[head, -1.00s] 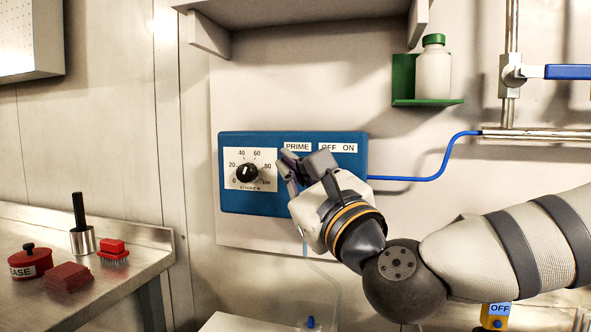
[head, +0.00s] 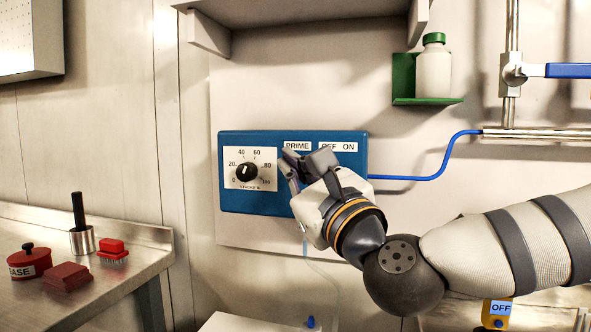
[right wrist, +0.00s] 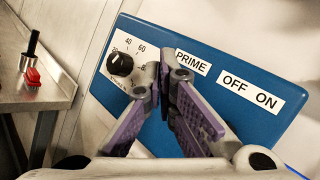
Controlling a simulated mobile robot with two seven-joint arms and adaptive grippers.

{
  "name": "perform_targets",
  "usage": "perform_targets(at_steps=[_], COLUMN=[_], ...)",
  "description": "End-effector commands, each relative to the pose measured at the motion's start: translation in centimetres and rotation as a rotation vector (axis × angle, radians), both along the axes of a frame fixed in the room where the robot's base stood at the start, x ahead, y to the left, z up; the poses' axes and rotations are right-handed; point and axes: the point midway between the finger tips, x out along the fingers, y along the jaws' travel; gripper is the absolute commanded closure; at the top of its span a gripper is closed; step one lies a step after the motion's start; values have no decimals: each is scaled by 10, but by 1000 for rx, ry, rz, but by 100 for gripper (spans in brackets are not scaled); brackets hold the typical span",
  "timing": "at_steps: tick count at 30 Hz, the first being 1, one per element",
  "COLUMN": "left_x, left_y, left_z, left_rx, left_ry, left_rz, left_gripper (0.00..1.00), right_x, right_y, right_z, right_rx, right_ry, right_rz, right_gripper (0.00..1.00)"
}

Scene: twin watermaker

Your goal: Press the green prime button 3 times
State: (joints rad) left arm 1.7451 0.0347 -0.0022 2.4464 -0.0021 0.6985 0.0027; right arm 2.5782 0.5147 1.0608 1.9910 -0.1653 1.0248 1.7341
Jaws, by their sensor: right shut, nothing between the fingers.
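The blue control panel (head: 226,180) hangs on the wall, with a black stroke dial (head: 247,173), a PRIME label (head: 297,147) and an OFF ON label (head: 338,147). My right gripper (head: 288,160) is shut and empty, in front of the panel just below the PRIME label. In the right wrist view, its fingers (right wrist: 168,75) meet beside the PRIME label (right wrist: 193,61). The green prime button is hidden behind the fingers in both views. I cannot tell whether the fingertips touch it. My left gripper is not in view.
A white bottle with a green cap (head: 434,70) stands on a green bracket right of the panel. A blue tube (head: 440,170) leaves the panel's right side.

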Motion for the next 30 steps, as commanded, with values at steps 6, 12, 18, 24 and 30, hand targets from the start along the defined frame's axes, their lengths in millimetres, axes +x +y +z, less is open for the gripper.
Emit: perform_targets(at_steps=[6, 12, 18, 24, 30], left_x=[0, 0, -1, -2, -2], left_y=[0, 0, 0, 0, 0], left_z=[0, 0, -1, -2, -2], left_rx=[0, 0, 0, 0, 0], left_ry=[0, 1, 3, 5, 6], left_rz=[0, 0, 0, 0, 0], left_gripper=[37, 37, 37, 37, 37], right_x=[0, 2, 4, 7, 9], right_y=[0, -1, -2, -2, -3], right_z=[0, 0, 0, 0, 0], right_rx=[-1, 0, 0, 0, 0], right_ry=[0, 0, 0, 1, 1], right_rz=[0, -1, 0, 0, -1], right_gripper=[100, 100, 100, 100, 100])
